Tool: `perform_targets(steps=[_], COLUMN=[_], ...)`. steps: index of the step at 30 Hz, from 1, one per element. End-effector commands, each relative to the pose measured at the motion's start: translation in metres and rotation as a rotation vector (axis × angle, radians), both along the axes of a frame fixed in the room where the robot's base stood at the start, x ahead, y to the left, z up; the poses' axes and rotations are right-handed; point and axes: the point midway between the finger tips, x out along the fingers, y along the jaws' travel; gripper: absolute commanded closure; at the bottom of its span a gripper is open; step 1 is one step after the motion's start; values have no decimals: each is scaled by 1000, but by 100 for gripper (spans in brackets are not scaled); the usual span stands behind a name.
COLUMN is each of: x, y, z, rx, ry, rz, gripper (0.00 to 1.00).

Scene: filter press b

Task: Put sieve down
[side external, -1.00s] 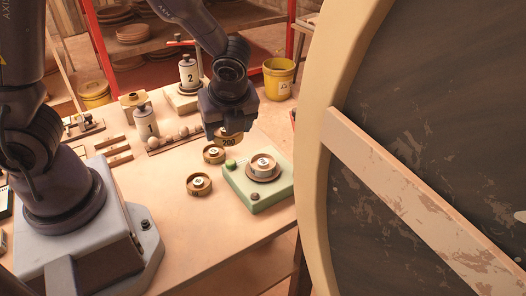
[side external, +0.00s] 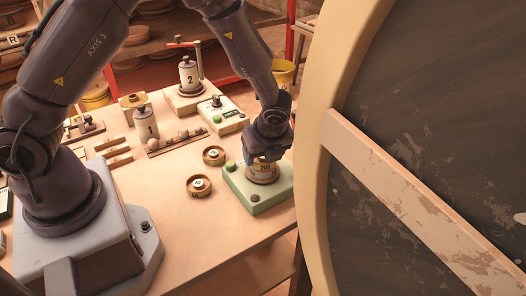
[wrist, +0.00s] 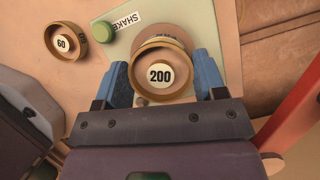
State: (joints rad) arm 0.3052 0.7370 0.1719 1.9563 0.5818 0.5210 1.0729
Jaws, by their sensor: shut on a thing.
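My gripper (side external: 268,140) is shut on the round brass sieve labelled 200 (wrist: 160,75), with a blue finger on each side in the wrist view. In the side view the sieve (side external: 263,171) is over the pale green shaker (side external: 262,207), low above it or touching; I cannot tell which. The wrist view shows another ring (wrist: 166,36) directly beyond the 200 sieve, over the shaker's plate marked SHAKE (wrist: 120,50). The shaker's top under the sieve is largely hidden.
A sieve labelled 60 (wrist: 62,42) sits beside the shaker. Two small sieves (side external: 213,155) (side external: 199,187) stand on the table left of it. A large wheel (side external: 335,90) is at right.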

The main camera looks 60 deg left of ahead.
Motion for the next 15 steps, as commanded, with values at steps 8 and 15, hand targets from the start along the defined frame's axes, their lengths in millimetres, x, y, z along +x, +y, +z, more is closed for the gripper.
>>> perform_targets(steps=[8,15], x=[0,0], y=[0,0], z=[-3,-3], rx=[0,0], ry=[1,0], rz=[0,0], gripper=[62,25])
